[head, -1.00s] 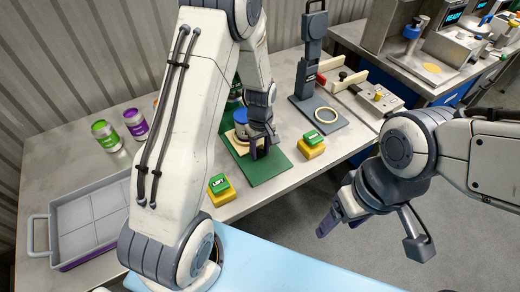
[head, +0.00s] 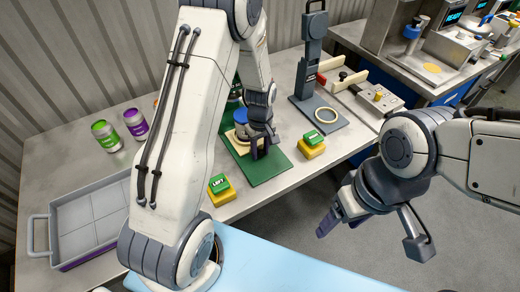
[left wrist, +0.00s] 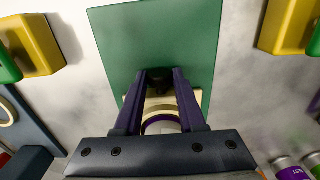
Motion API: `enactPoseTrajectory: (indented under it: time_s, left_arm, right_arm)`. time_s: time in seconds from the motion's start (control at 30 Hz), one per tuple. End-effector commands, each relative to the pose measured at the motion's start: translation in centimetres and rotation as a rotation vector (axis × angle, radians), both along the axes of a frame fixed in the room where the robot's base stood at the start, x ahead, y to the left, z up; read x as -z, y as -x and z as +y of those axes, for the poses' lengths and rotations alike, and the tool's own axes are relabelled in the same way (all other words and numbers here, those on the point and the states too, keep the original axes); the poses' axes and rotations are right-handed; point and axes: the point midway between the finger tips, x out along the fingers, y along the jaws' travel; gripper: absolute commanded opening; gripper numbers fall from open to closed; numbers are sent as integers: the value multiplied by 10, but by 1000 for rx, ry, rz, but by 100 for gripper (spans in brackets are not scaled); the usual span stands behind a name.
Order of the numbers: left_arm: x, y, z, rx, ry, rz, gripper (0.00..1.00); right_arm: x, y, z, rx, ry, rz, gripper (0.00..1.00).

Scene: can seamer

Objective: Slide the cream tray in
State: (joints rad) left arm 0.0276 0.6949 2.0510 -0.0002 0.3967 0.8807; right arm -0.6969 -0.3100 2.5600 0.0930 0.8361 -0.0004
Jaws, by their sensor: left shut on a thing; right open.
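The cream tray (head: 237,146) sits on the green base plate (head: 268,168) of the green machine, behind my left arm. My left gripper (head: 262,151) is at the tray's front edge, low over the plate. In the left wrist view, my left gripper (left wrist: 160,78) is shut on a small dark knob in front of the cream tray (left wrist: 172,104). A round ring-like part shows on the tray between the fingers. The fingers and arm hide much of the tray. My right gripper (head: 374,235) is open and empty, out past the table's front edge.
A yellow block with a green LEFT button (head: 221,189) and a similar one (head: 312,143) stand on either side of the green plate. A grey press (head: 315,75) stands to the right. Cans (head: 106,136) and a grey crate (head: 60,207) are at left.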

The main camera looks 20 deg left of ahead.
Motion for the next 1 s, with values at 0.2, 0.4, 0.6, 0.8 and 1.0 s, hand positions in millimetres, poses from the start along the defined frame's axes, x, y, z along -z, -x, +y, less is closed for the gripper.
enactPoseTrajectory:
  time_s: [0.2, 0.4, 0.6, 0.8, 1.0]
  left_arm:
    - [-1, -1, 0, 0, 0, -4, 0]
    - [-1, -1, 0, 0, 0, -4, 0]
    - [-1, -4, 3, -1, 0, -5, 0]
    - [-2, -24, 27, -4, -1, -7, 0]
    - [-1, -30, 35, 0, 0, -8, 0]
  right_arm:
    - [0, 0, 0, 0, 0, 0, 68]
    - [0, 0, 0, 0, 0, 0, 68]
    - [-1, 0, 0, 0, 0, 0, 68]
    - [-3, 0, 0, 0, 0, 0, 68]
    - [-3, 0, 0, 0, 0, 0, 68]
